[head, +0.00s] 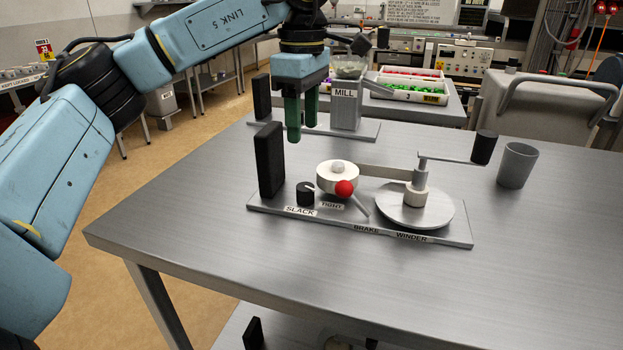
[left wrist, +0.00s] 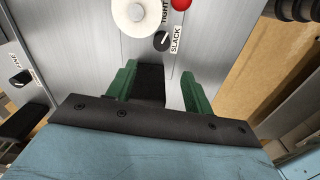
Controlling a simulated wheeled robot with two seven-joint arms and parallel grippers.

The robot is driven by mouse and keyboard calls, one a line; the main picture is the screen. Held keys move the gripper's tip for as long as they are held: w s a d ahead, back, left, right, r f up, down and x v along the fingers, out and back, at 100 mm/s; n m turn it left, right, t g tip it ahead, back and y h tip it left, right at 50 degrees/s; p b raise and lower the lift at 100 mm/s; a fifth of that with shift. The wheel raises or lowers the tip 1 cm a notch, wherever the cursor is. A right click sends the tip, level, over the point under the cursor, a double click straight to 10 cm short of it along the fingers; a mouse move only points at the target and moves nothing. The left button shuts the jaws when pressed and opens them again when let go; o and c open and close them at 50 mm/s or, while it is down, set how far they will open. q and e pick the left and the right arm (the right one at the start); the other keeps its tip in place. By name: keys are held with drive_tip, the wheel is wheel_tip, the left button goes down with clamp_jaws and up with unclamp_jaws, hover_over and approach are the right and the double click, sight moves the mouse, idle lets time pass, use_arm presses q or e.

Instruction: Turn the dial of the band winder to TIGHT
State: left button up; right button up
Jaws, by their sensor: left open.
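The band winder's base plate (head: 440,236) lies on the steel table, with SLACK and TIGHT labels at its left end. The dial (head: 305,195) is a small black knob beside the SLACK label (head: 299,211); the TIGHT label (head: 333,205) is to its right. In the left wrist view the dial (left wrist: 162,41) shows a pale pointer line; I cannot tell its exact setting. My left gripper (head: 300,130) has green fingers, open and empty, pointing down above the table. In the left wrist view the dial lies beyond the fingertips (left wrist: 157,75). My right gripper is out of view.
A tall black block (head: 269,160) stands on the plate's left end, close to the dial. A red ball-ended lever (head: 344,188), a pale drum (head: 323,179) and a crank disc (head: 412,207) stand to the right. The mill (head: 345,105) is behind. The table's front is clear.

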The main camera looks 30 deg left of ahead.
sight(304, 187)
use_arm(q)
wheel_tip(304, 187, down, 11)
drive_tip(key=b, duration=0.3)
drive_tip(key=shift+s+f, duration=0.1)
drive_tip(key=shift+s, duration=0.05)
drive_tip(key=shift+f+b, duration=0.4)
drive_tip(key=shift+f, duration=0.4)
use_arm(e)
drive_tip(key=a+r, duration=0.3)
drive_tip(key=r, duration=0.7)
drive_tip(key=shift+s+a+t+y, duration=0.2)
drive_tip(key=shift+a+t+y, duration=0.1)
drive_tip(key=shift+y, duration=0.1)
use_arm(q)
drive_tip(key=c, duration=1)
drive_tip(key=n+p, duration=0.2)
drive_tip(key=n, duration=0.1)
drive_tip(key=shift+d+r+n, duration=0.1)
drive_tip(key=shift+n, duration=0.2)
drive_tip(key=shift+n+p, duration=0.3)
drive_tip(key=shift+n, duration=0.2)
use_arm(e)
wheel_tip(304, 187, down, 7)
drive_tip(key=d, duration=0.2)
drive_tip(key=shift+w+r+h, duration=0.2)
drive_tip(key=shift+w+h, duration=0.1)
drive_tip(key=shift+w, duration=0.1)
